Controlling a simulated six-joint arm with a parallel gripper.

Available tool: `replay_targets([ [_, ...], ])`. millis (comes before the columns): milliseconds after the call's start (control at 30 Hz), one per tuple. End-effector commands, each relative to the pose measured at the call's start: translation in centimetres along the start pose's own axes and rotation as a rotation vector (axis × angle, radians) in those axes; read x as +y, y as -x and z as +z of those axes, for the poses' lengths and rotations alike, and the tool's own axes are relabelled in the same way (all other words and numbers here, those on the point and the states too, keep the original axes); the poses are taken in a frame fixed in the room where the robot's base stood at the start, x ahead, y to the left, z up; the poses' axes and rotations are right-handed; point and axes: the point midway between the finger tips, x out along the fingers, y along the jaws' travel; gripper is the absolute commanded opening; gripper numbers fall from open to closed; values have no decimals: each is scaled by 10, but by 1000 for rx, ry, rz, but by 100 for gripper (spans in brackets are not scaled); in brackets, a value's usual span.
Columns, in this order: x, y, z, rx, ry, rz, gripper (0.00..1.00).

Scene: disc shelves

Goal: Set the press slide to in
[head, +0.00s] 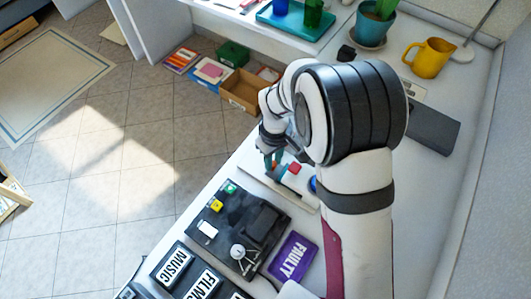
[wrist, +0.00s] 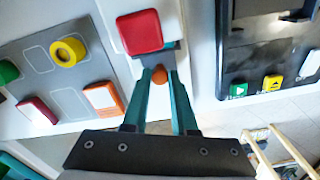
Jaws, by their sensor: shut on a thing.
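The press is a pale unit with a red block (wrist: 140,32) on top, seen in the wrist view; the red block also shows in the head view (head: 294,168). A small orange-brown round knob (wrist: 159,78) sits just below the red block, by a grey part that looks like the slide. My gripper (wrist: 160,73) has its teal fingers closed around this knob, with a finger on each side. In the head view my gripper (head: 273,159) is beside the press, and my arm hides part of it. How far in the slide stands I cannot tell.
A black device (head: 225,232) with green, yellow and white buttons stands beside the press. A purple FAULTY holder (head: 293,257) and a black MUSIC box (head: 173,266) are near it. In the wrist view a grey panel (wrist: 45,75) with coloured buttons lies left.

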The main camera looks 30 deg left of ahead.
Motion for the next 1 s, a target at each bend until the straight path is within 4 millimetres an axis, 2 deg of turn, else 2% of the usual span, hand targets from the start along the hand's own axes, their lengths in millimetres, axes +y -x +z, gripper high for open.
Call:
replay_targets([
  [167,3,-1,4,-9,-1,2,0],
  [200,3,-1,4,-9,-1,2,30],
  [333,2,-1,3,-9,-1,1,53],
  [367,2,-1,3,-8,-1,1,56],
  [633,1,0,2,-7,-1,0,56],
  [733,2,8,2,-4,-1,1,56],
  [867,2,37,1,-2,-1,3,56],
  [1000,2,83,1,0,-2,3,56],
])
